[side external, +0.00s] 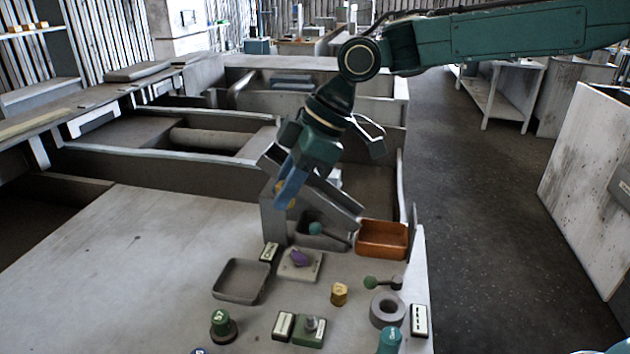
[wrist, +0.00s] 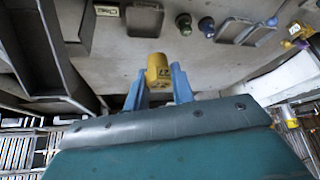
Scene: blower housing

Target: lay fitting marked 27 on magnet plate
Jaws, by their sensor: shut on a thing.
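My gripper (side external: 290,190) is shut on a yellow fitting (wrist: 158,70) and holds it in the air above the back of the bench. The fitting is a short cylinder, and a dark 27 shows on its side in the wrist view. In the side external view only a bit of yellow (side external: 281,187) shows at the blue fingers. A pale square plate (side external: 313,272) with a purple piece (side external: 300,258) on it lies below and in front of my gripper. I cannot tell from the pictures whether this is the magnet plate; its label is unreadable.
An angled metal chute (side external: 275,222) stands close below my gripper. An orange bin (side external: 383,252) and an empty grey tray (side external: 233,293) stand nearby. Another yellow fitting (side external: 339,293), a grey ring (side external: 387,321) and green knobs crowd the front. The bench's left side is clear.

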